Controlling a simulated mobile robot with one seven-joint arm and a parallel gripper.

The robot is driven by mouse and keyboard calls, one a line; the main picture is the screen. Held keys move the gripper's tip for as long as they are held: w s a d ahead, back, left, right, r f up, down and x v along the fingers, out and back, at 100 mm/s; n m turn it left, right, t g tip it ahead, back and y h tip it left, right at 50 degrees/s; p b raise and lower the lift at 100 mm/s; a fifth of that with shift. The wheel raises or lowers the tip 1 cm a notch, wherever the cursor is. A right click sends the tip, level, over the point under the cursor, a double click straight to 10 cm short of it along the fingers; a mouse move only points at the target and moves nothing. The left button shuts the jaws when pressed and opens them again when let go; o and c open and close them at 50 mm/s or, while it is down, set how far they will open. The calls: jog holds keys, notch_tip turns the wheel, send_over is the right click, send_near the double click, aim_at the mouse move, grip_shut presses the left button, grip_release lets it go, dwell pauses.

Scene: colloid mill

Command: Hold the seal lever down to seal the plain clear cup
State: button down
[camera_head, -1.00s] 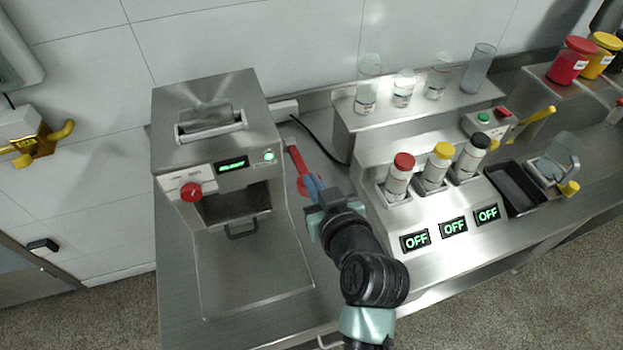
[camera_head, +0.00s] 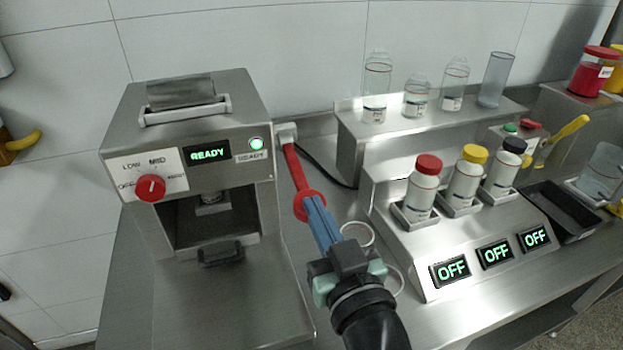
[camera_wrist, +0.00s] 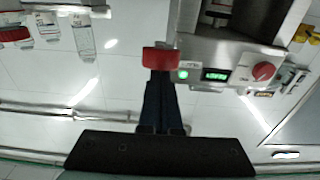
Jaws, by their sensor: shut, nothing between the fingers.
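The red seal lever (camera_head: 293,172) slopes down along the right side of the steel sealing machine (camera_head: 190,120) and has a round red knob (camera_head: 309,205) at its end. My gripper (camera_head: 314,207) is shut, its blue fingertips at the knob and nothing between them. In the wrist view the red knob (camera_wrist: 160,58) lies right at the tips of the fingers; I cannot tell if they touch. The machine's display (camera_head: 207,153) reads READY and a green lamp (camera_head: 256,143) is lit. A small pale object (camera_head: 212,203) shows in the dim chamber; I cannot tell whether it is a cup.
A red dial (camera_head: 150,188) is on the machine's front. To the right stand a shelf (camera_head: 420,112) of clear vessels and a dispenser with capped bottles (camera_head: 422,190) and OFF displays (camera_head: 450,270). Pale rings (camera_head: 358,233) show beside my gripper. A black tray (camera_head: 560,210) is farther right.

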jog(key=f+b, duration=0.1)
jog(key=b, duration=0.2)
jog(key=f+t+b, duration=0.1)
jog(key=b, duration=0.2)
jog(key=f+t+b, duration=0.1)
jog(key=f+b, duration=0.1)
jog(key=b, duration=0.1)
jog(key=shift+w+a+y+b, duration=0.15)
jog(key=shift+w+y+b, duration=0.15)
jog(key=shift+b, duration=0.1)
jog(key=shift+r+b, duration=0.1)
jog(key=shift+b, duration=0.2)
jog(key=shift+w, duration=0.1)
dwell(1.8)
